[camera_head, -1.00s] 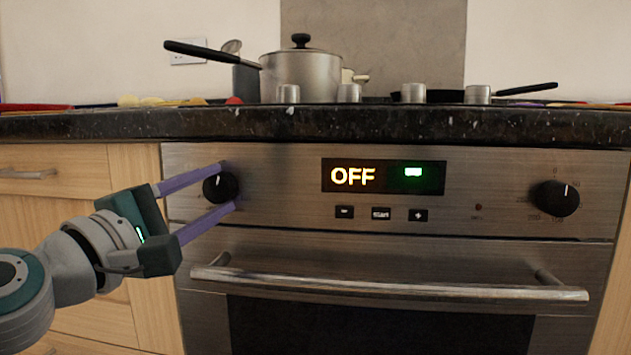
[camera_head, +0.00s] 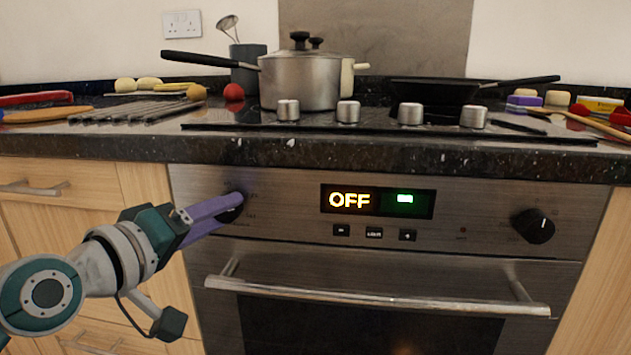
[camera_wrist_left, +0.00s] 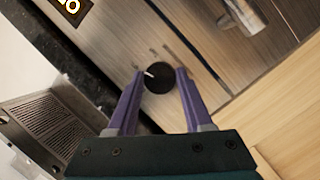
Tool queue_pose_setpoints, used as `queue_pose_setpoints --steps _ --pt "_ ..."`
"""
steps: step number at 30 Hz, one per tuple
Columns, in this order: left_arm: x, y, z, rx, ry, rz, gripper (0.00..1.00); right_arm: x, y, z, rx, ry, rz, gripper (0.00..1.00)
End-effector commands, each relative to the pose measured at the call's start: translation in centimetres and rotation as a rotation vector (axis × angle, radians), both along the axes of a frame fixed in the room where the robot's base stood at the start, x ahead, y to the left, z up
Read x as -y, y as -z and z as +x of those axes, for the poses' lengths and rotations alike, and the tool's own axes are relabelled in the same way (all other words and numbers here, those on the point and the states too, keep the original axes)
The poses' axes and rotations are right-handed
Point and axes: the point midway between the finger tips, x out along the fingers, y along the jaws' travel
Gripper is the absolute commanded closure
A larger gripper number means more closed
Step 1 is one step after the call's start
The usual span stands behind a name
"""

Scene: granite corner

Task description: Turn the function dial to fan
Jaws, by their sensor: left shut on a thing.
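The black function dial (camera_head: 236,214) is at the left of the oven's steel control panel, mostly hidden behind my left gripper (camera_head: 238,203) in the head view. In the left wrist view, the dial (camera_wrist_left: 159,79) sits between the two purple fingers of the left gripper (camera_wrist_left: 160,75), which is shut on it. A white pointer mark shows on the dial's upper left in that view. The display (camera_head: 376,201) reads OFF, with a small green symbol at its right. My right gripper is in neither view.
A second black dial (camera_head: 533,226) is at the panel's right. The oven door handle (camera_head: 375,295) runs below the panel. Above are a granite worktop edge (camera_head: 300,153), a hob with several metal knobs, a lidded pot (camera_head: 300,82) and a pan (camera_head: 435,91).

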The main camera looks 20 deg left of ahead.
Motion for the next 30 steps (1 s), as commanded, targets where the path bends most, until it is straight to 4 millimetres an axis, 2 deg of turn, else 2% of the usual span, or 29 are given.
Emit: queue_pose_setpoints --steps 1,3,15,21,30 --pt "0.0 -0.8 0.0 -0.012 -0.001 0.042 1.0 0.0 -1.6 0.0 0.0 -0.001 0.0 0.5" --pt "0.0 -0.8 0.0 -0.028 -0.001 0.105 1.0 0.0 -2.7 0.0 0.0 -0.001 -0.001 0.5" --pt "0.2 -0.8 0.0 -0.114 -0.001 0.465 1.0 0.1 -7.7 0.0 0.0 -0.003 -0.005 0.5" --pt "0.2 -0.6 0.1 -0.147 -0.001 0.613 1.0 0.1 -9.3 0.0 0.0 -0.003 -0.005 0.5" --pt "0.2 -0.5 0.1 -0.18 -0.001 0.754 1.0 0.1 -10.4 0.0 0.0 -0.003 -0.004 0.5"
